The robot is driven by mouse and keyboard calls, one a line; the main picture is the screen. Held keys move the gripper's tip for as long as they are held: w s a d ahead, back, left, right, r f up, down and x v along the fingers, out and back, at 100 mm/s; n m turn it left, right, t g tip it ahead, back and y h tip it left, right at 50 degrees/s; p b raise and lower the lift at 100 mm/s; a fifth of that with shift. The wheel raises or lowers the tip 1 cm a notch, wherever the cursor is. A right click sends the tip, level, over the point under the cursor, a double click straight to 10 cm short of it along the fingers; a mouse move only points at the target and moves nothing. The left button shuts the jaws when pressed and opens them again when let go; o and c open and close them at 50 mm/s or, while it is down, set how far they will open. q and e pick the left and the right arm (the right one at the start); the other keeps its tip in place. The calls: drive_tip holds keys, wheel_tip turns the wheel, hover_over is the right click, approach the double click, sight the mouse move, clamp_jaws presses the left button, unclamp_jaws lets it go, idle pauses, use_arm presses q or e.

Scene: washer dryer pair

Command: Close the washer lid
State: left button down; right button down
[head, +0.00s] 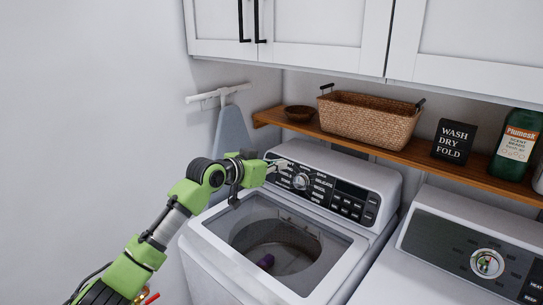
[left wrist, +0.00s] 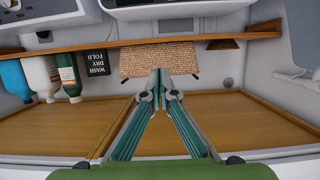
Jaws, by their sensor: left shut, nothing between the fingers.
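The washer (head: 200,245) stands at lower centre in the head view. No raised lid stands in front of its control panel (head: 345,192). The flat top has a pale frame around a dark rectangular window (head: 300,240), with the round drum and a small purple item visible through it. I cannot tell whether glass covers this window. My left gripper (head: 283,163) is at the left end of the control panel, beyond the window, near the knob. Its fingers are shut and empty, and the left wrist view shows the tips (left wrist: 158,72) together. My right gripper is not in view.
A wooden shelf (head: 400,143) above the washer holds a wicker basket (head: 366,122), a bowl (head: 299,113), a sign (head: 454,142) and a green bottle (head: 515,145). White cabinets (head: 320,30) hang above. The dryer (head: 425,270) is at right. An ironing board (head: 232,130) hangs on the wall.

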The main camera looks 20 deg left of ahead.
use_arm(q)
drive_tip(key=shift+s+a+f+p, duration=0.35)
drive_tip(key=shift+s+f, duration=0.15)
drive_tip(key=shift+f, duration=0.15)
drive_tip(key=shift+s+a+f+p, duration=0.2)
drive_tip(key=shift+s+f+p, duration=0.1)
drive_tip(key=shift+s+f, duration=0.25)
drive_tip(key=shift+w+f, duration=0.1)
drive_tip(key=shift+w, duration=0.05)
drive_tip(key=shift+f, duration=0.1)
